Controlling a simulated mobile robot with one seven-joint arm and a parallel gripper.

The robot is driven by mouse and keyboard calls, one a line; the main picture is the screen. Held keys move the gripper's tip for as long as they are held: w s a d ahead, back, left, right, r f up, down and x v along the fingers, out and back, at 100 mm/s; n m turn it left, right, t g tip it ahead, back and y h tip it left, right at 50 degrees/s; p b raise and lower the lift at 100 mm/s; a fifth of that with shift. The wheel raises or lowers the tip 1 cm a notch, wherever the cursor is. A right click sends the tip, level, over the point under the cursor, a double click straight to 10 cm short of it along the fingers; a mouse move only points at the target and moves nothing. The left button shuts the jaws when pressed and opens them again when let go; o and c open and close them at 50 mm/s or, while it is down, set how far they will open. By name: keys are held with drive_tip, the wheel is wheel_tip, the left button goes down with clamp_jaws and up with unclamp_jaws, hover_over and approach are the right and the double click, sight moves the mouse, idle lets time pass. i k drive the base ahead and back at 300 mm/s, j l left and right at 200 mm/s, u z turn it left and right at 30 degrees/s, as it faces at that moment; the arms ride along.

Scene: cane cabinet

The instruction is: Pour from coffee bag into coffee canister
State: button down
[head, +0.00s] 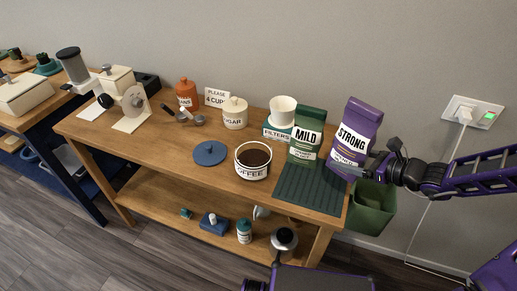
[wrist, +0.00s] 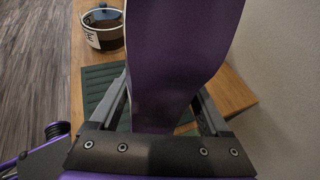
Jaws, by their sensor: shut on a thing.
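The coffee canister (head: 252,168) is white with "COFFEE" lettering and stands open on the cabinet top, showing dark contents. It also shows at the upper left of the wrist view (wrist: 107,37). Its likely lid, a blue disc with a knob (head: 210,153), lies to its left. A purple coffee bag marked "STRONG" (head: 357,130) is upright at the right end; a green bag marked "MILD" (head: 306,140) stands beside it. My gripper (head: 356,171) is shut on the purple bag's lower part. The bag fills the middle of the wrist view (wrist: 175,60). Whether its base touches the mat is unclear.
A dark green ribbed mat (head: 305,193) lies under the bags. A filter box (head: 278,132) with a white cup, a sugar jar (head: 235,113) and an orange jar (head: 187,94) stand behind. A green bin (head: 372,208) hangs at the right end. The front left top is clear.

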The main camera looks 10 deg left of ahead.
sight(254, 155)
drive_tip(key=k+j+z, duration=0.1)
drive_tip(key=j, duration=0.25)
drive_tip(key=k+j, duration=0.2)
drive_tip(key=j, duration=0.15)
drive_tip(key=k+j+z, duration=0.15)
drive_tip(key=j, duration=0.2)
drive_tip(key=k+j, duration=0.2)
drive_tip(key=j, duration=0.15)
drive_tip(key=i+j, duration=0.15)
drive_tip(key=j, duration=0.15)
drive_tip(key=i+j+z, duration=0.1)
drive_tip(key=j, duration=0.25)
